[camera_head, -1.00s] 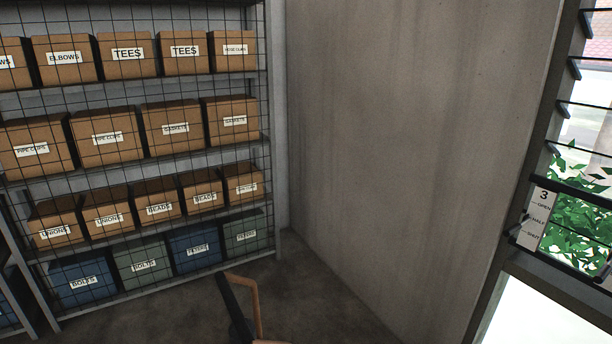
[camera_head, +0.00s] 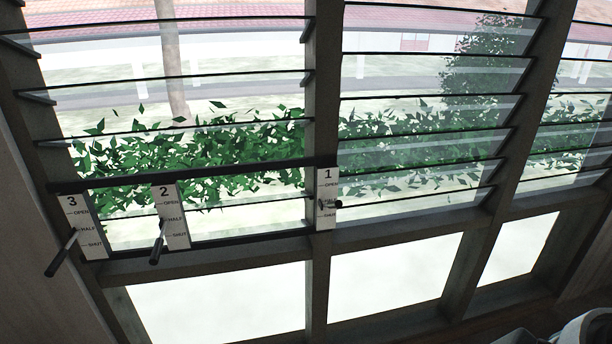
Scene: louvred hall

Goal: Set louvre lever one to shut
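Louvre lever one (camera_head: 337,204) is a short dark lever with a round end on the white plate marked 1 (camera_head: 328,176), fixed to the upright post between two window bays. The plate reads OPEN at the top and SHUT at the bottom. The lever lies across the middle, where it covers the lettering, and appears to point mostly towards me. The glass slats (camera_head: 420,110) in the bays show gaps between their dark edges and look tilted. Neither gripper is in view.
Lever two (camera_head: 157,245) and lever three (camera_head: 61,254) are on their own plates to the left, both hanging down-left from about HALF. Fixed panes (camera_head: 215,303) lie below a sill. A pale rounded object (camera_head: 588,328), unclear, is at the bottom right.

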